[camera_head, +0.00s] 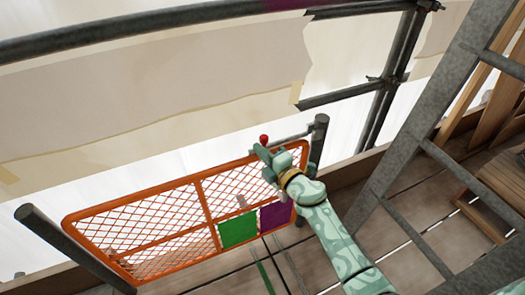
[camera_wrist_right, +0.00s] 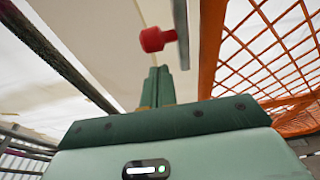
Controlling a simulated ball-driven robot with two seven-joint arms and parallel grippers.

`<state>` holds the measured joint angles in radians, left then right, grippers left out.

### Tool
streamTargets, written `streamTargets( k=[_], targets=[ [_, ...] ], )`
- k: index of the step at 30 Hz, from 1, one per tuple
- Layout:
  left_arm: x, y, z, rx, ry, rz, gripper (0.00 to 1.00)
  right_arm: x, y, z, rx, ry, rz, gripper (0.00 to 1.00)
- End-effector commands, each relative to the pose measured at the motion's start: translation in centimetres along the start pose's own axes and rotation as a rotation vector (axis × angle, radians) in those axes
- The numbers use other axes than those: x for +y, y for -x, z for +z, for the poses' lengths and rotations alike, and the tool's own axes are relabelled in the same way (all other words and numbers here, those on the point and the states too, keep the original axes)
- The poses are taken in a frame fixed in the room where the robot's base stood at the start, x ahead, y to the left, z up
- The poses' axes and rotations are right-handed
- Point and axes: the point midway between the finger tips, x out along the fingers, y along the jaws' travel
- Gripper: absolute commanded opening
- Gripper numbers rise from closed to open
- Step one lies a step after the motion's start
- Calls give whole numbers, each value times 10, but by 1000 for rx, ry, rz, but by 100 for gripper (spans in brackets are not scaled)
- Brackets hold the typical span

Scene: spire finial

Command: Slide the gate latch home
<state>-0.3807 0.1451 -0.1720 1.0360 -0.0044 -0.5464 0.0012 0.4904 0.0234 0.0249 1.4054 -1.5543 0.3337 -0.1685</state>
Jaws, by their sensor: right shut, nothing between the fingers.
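The orange mesh gate (camera_head: 205,200) spans between two grey posts. A red knob (camera_head: 263,139) shows near the gate's top right corner, with a grey latch bar (camera_head: 293,136) reaching toward the right post (camera_head: 319,138). My right gripper (camera_head: 264,157) is at that corner, just below the knob in the picture. In the right wrist view its fingers (camera_wrist_right: 157,87) are together and empty. The grey bar (camera_wrist_right: 181,30) runs beside the knob. My left gripper is out of view.
Green (camera_head: 238,230) and purple (camera_head: 276,215) panels are on the gate's lower right. A grey ladder-like frame (camera_head: 405,150) stands to the right. A rail (camera_head: 150,30) crosses above, with pale sheeting behind. Wooden boards form the deck.

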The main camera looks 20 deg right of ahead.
Motion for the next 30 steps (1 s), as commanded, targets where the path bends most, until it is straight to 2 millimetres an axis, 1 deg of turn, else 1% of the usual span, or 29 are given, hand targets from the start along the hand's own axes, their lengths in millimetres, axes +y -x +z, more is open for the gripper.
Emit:
streamTargets(
  k=[4, 15, 17, 21, 23, 25, 30],
  targets=[
    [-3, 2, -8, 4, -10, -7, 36, -1, -2, 8, 0, 0, -1, 0],
    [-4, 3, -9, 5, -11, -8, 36, 0, -2, 11, 0, 0, -1, 0],
    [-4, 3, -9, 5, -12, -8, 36, 0, 0, 18, 0, 0, -2, 0],
    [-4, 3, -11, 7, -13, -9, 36, -1, 5, 41, -1, 3, -3, 0],
    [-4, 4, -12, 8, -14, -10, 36, -1, 7, 48, -1, 3, -2, 0],
    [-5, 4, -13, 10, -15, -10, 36, 0, 8, 52, -1, 0, -1, 0],
    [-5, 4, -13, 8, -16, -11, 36, 1, 8, 54, -3, 0, 0, 0]
  ],
)
